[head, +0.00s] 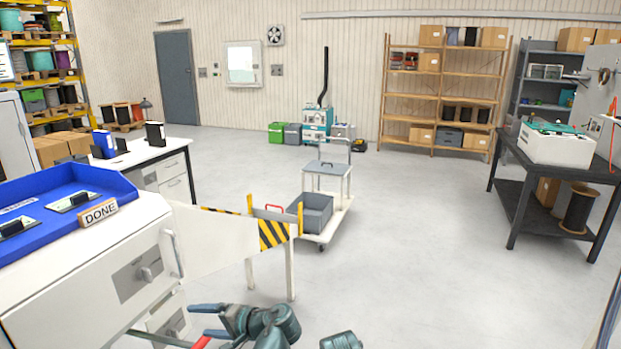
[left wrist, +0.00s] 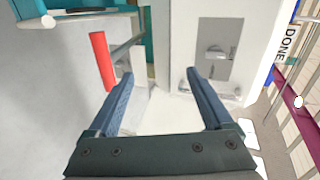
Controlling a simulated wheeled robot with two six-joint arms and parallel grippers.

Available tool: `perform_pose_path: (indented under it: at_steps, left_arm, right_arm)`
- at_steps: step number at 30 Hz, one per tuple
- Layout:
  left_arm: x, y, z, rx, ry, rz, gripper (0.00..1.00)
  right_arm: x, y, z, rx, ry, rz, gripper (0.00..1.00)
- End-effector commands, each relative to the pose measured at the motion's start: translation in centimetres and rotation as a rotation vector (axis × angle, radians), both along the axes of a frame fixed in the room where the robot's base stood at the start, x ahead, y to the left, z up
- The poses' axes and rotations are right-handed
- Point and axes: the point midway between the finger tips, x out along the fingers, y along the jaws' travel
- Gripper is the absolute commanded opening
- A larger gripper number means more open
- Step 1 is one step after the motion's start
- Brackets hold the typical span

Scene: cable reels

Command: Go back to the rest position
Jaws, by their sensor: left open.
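My left gripper (head: 202,321) is at the bottom of the head view, in front of the white cabinet (head: 95,270). In the left wrist view its two blue fingers (left wrist: 162,88) stand wide apart with nothing held between them. A red grip (left wrist: 102,61) on a grey bar is just beyond the left finger there; whether they touch I cannot tell. A red piece also shows beside the gripper in the head view (head: 201,342). My right gripper is not in view.
A blue tray (head: 125,187) with a DONE label sits on the cabinet top. A striped yellow-black panel (head: 273,234) juts from the cabinet's right side. A trolley (head: 340,210) with a grey bin stands beyond. A dark table (head: 520,170) is at right. Floor between is clear.

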Motion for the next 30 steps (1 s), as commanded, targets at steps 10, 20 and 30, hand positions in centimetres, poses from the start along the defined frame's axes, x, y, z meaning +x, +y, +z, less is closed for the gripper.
perform_pose_path:
  at_steps: [10,20,30]
  left_arm:
    - [-8.1,-13.2,-7.8,-0.706,0.269,-0.003,0.84]
    - [-12.8,-20.9,-8.7,-1.017,0.433,-0.016,0.84]
    - [-13.0,-21.3,-8.8,-1.033,0.441,-0.017,0.84]
  right_arm:
    - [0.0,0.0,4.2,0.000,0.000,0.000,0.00]
    - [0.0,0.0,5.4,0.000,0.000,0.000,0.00]
    - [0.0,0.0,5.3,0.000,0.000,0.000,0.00]
